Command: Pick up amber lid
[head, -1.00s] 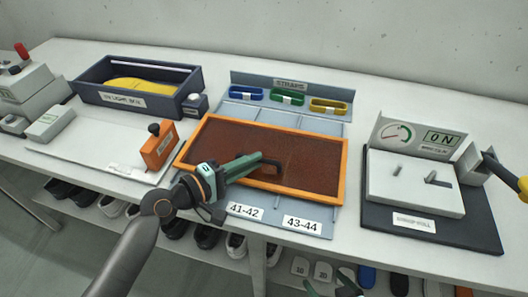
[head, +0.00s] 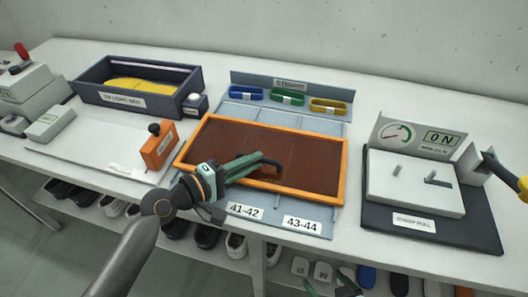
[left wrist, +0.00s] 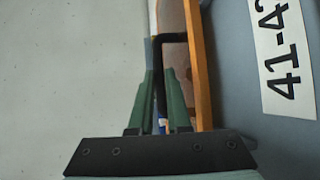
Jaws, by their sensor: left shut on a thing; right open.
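The amber lid (head: 311,162) is a brown see-through panel in an orange frame. It lies over the grey-blue strap tray in the middle of the table in the head view. Its orange frame edge shows in the left wrist view (left wrist: 198,62). A black handle (left wrist: 174,38) stands up from the lid. My left gripper (head: 252,162) is above the lid's left part, shut on the handle; its green fingers show in the left wrist view (left wrist: 163,85). My right gripper (head: 335,286) is open and only partly visible at the bottom edge, with its green fingertips showing.
Blue, green and yellow straps (head: 288,97) sit behind the lid. A dark blue box (head: 135,85) with a yellow sheet stands back left. An orange block (head: 158,147) is left of the lid. A grey gauge device (head: 415,185) stands right. Shoes are on the shelf below.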

